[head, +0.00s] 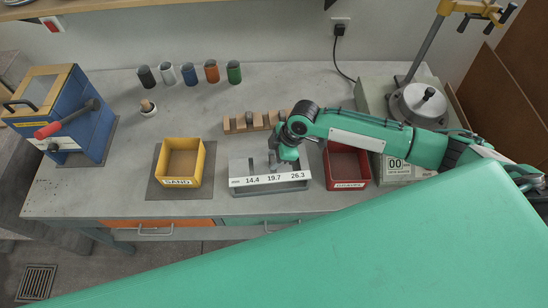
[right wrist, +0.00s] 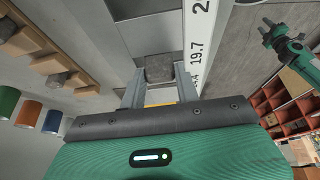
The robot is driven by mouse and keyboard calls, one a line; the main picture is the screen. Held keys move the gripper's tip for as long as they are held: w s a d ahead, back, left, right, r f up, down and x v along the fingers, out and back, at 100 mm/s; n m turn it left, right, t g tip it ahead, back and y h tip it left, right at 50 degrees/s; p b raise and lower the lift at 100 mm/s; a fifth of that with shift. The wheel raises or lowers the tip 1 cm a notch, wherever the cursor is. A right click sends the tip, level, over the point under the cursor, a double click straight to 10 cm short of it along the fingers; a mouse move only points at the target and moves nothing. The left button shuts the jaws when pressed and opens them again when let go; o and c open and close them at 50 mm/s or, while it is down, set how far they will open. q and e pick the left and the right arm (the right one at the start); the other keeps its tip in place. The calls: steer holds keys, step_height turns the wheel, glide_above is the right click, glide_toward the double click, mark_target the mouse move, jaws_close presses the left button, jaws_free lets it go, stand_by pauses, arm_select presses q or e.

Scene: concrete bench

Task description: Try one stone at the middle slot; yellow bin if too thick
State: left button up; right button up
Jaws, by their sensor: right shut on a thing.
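My right gripper (head: 276,162) is over the grey slot gauge (head: 297,186), whose white face reads 14.4, 19.7 and 26.3. In the right wrist view its two fingers (right wrist: 158,88) are shut on a grey stone (right wrist: 158,67), close beside the 19.7 mark. I cannot tell whether the stone is in the slot or just above it. The yellow bin (head: 180,143), labelled SAND, stands left of the gauge; its inside looks empty. My left gripper (right wrist: 268,32) is small in the right wrist view, its fingers seemingly apart; the head view does not show it.
A wooden rack (head: 236,125) with stones stands behind the gauge. A red bin (head: 348,184) is close at the right. Several coloured cylinders (head: 190,76) line the back. A blue machine (head: 63,118) stands far left. Bench between yellow bin and cylinders is mostly clear.

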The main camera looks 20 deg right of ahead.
steer(key=o, duration=1.1)
steer(key=shift+c, duration=0.2)
steer(key=shift+r, duration=0.1)
steer(key=b+v, duration=0.3)
steer(key=v, duration=1)
steer(key=shift+d+r+b, duration=0.15)
steer(key=shift+r+b, duration=0.15)
steer(key=shift+b, duration=0.05)
steer(key=shift+s+f, duration=0.1)
